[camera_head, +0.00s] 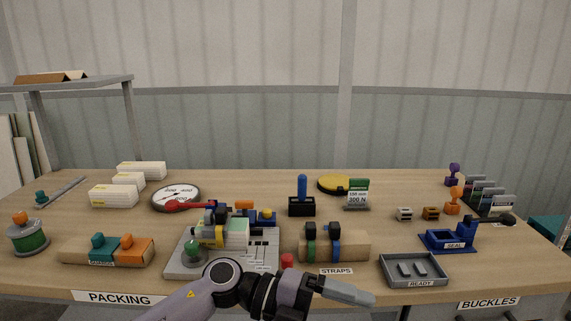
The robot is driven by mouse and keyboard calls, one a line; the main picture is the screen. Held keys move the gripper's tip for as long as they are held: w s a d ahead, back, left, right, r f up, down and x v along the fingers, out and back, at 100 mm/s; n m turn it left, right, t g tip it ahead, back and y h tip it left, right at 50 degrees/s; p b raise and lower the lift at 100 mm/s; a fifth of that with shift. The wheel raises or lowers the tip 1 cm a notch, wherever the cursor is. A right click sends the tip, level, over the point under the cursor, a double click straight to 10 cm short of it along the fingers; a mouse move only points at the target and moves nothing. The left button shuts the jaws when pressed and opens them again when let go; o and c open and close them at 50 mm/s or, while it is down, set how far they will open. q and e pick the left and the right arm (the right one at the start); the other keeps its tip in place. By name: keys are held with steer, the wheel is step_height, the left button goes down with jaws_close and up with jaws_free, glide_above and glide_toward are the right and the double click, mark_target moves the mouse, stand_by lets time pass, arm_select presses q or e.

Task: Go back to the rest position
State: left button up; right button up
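My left gripper (350,291) is in front of the table's front edge, low in the picture, with its arm coming in from the lower left. Its pale fingers point right and are seen side-on, so the gap between them cannot be told. I see nothing clearly held in it. It is below the straps block (348,246) and left of the grey READY tray (413,283). My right gripper is not in view.
The wooden table (330,190) carries a grey fixture (205,262), a teal and orange block (108,250), a dial gauge (176,197), a blue SEAL stand (449,240) and a card rack (488,196). A red knob (288,261) is close above my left wrist. A shelf (75,81) stands at the back left.

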arm_select(q)
steer(key=w+a+f+n+t+y+p, duration=0.1)
steer(key=w+a+f+n+t, duration=0.15)
steer(key=a+n+t, duration=0.65)
steer(key=w+a+f+n+t+y+p, duration=0.1)
steer(key=a+f+n+t+y, duration=0.15)
steer(key=n+t, duration=1.1)
steer(key=s+a+f+n+g+y, duration=0.3)
steer(key=s+a+f+n+y, duration=0.2)
steer(key=f, duration=0.5)
steer(key=s+a+f+n+g+y+p, duration=0.1)
steer(key=s+a+f+n+g+y, duration=0.3)
steer(key=s+a+f, duration=0.5)
steer(key=s+a+n+y, duration=0.1)
steer(key=a+n, duration=0.1)
steer(key=a, duration=0.1)
steer(key=shift+s+a+f, duration=0.2)
steer(key=shift+s+f, duration=0.1)
steer(key=shift+f, duration=0.1)
steer(key=shift+g, duration=0.25)
